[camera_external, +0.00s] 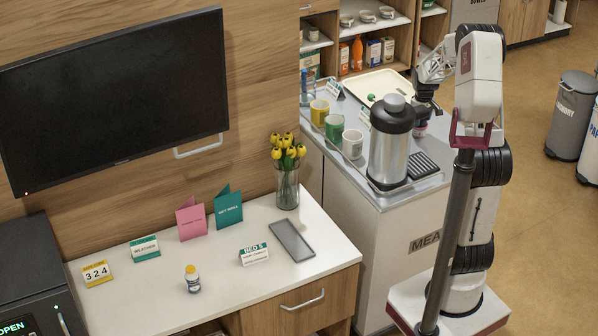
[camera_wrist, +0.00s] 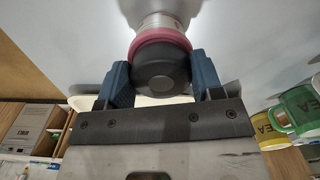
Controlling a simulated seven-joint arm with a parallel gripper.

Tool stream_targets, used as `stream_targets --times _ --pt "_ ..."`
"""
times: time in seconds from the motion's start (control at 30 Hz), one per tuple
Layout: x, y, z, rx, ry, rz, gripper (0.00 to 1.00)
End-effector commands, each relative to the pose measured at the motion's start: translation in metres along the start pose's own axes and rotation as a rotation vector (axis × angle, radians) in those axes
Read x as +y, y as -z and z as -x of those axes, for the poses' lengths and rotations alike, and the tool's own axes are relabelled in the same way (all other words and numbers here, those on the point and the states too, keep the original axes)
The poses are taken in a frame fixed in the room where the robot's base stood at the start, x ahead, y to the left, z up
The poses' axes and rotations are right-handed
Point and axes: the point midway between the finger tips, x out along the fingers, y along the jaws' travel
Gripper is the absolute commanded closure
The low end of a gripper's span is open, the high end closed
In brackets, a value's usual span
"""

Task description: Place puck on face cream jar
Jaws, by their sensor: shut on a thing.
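In the wrist view my gripper (camera_wrist: 160,82) has its two blue fingers closed on the sides of a dark round piece (camera_wrist: 163,70), which looks like the puck. Directly beyond it are a pink-red rim (camera_wrist: 160,40) and a pale, whitish body (camera_wrist: 161,20), which look like the face cream jar. The puck and the pink rim overlap in this view; I cannot tell if they touch. In the external view my gripper (camera_external: 424,108) is low over the grey counter, behind the steel flask, and a small dark and pinkish thing (camera_external: 421,128) shows below it.
The tall steel flask (camera_external: 391,150) stands close in front of my gripper. A dark ribbed mat (camera_external: 423,166) lies right of it. Yellow (camera_external: 319,112), green (camera_external: 334,128) and white (camera_external: 352,144) mugs stand left. A cream tray (camera_external: 355,88) with a green item lies behind.

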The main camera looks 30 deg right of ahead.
Motion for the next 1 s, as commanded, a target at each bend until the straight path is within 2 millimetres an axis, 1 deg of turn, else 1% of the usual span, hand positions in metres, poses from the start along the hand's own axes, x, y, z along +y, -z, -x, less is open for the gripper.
stream_targets --times 0.03,0.07,0.2,0.5,0.67,0.87,1.0 --pt "0.000 0.000 -0.001 0.000 0.000 0.000 0.73" --pt "0.000 0.000 -0.001 0.000 0.000 0.000 0.35" --pt "0.000 0.000 -0.001 0.000 0.000 0.000 0.14" --pt "0.000 0.000 0.000 0.000 0.000 0.000 0.14" --pt "0.000 0.000 0.005 0.001 -0.001 0.000 0.14" --pt "0.000 0.000 0.023 0.001 -0.001 0.000 0.14" --pt "0.000 0.000 0.043 0.002 -0.002 0.000 0.14"
